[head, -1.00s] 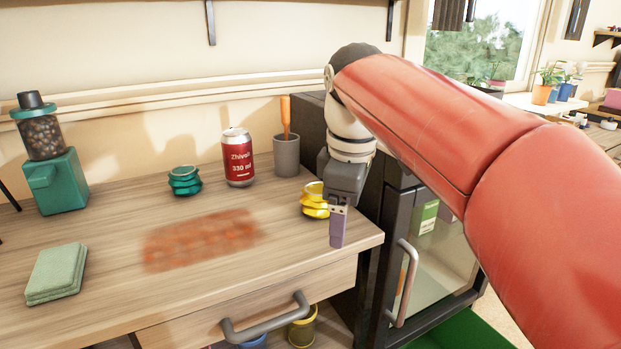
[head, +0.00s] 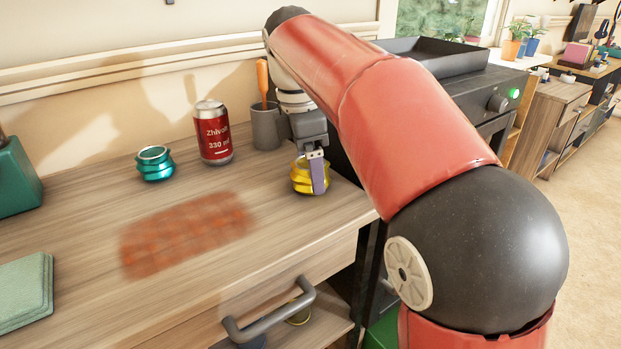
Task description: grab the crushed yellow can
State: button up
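The crushed yellow can (head: 299,180) stands on the wooden counter near its right end, beside the grey cup. My gripper (head: 317,184) points down at the can. One purple-grey finger shows in front of the can's right side, and its tip reaches near the can's base. The other finger is hidden, and part of the can is hidden behind the finger in view. I cannot tell whether the fingers touch the can or how far apart they are.
A grey cup (head: 265,130) with an orange-handled tool stands just behind the yellow can. A red can (head: 214,135) and a crushed teal can (head: 155,164) stand to the left. A reddish stain (head: 185,235) and folded green cloth (head: 25,290) lie on the counter (head: 90,215). A drawer handle (head: 270,315) juts out below.

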jog(key=shift+d+f, duration=0.1)
jog(key=shift+f, duration=0.55)
jog(key=c, duration=1.1)
